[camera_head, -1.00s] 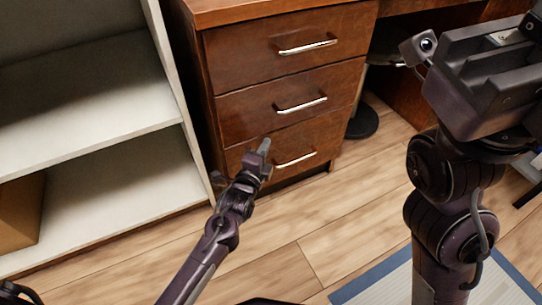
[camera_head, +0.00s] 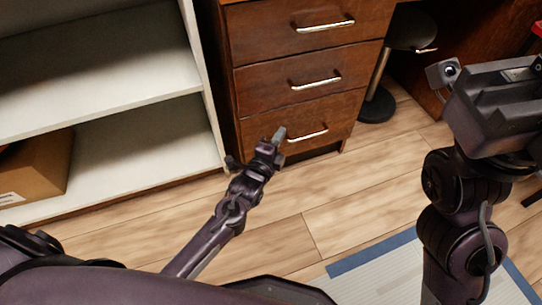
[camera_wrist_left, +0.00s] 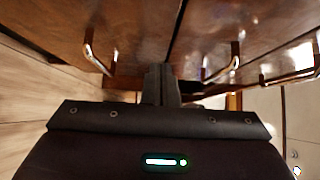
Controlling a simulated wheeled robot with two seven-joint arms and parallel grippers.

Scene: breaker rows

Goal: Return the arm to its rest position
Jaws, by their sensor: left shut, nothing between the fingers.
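My left arm (camera_head: 215,235) reaches up from the bottom of the head view. My left gripper (camera_head: 279,137) is shut and empty, in front of the lowest drawer of the brown cabinet (camera_head: 300,80). I cannot tell whether it touches the drawer front. In the left wrist view the closed fingers (camera_wrist_left: 161,85) point toward the brown drawer fronts and their metal handles. My right arm (camera_head: 460,190) stands upright at the right of the head view. The right gripper's body (camera_head: 505,110) shows there, but its fingertips cannot be made out.
White shelves (camera_head: 110,80) stand left of the cabinet, with a cardboard box (camera_head: 45,165) on the lower shelf. A dark stool (camera_head: 378,105) stands right of the cabinet. A blue-edged mat (camera_head: 375,252) lies on the wooden floor. Bare floor (camera_head: 330,210) lies between cabinet and mat.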

